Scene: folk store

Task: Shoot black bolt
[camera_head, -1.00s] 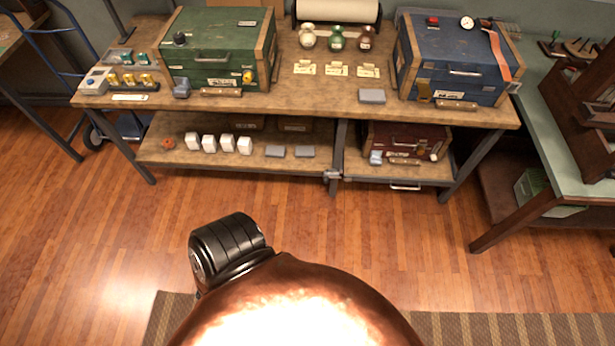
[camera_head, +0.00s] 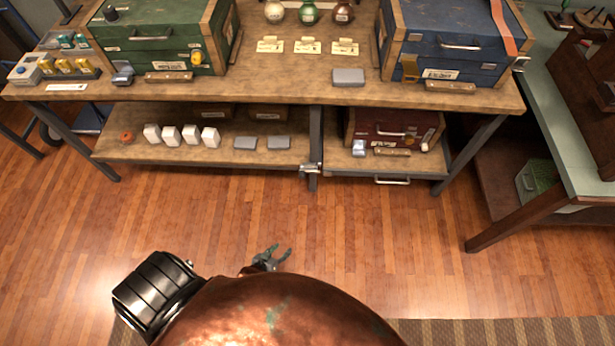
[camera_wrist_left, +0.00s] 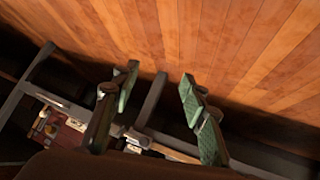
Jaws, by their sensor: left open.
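My left gripper (camera_head: 274,256) is small in the head view, low over the floor in front of the workbench and touching nothing. In the left wrist view its two green-padded fingers (camera_wrist_left: 155,100) are spread apart with nothing between them. I cannot make out a black bolt for certain. A small black fitting (camera_head: 110,13) sits on the green case (camera_head: 150,38) at the bench's left. The blue case (camera_head: 450,40) has a metal fitting (camera_head: 520,64) at its right edge. A dark red case (camera_head: 393,127) stands on the lower shelf. My right gripper is not in view.
The wooden workbench (camera_head: 290,85) spans the view. Its lower shelf (camera_head: 215,156) holds white blocks (camera_head: 190,134) and grey blocks. A drawer handle (camera_head: 392,181) shows under the red case. A green-topped table (camera_head: 560,130) stands at right. The floor before the bench is clear.

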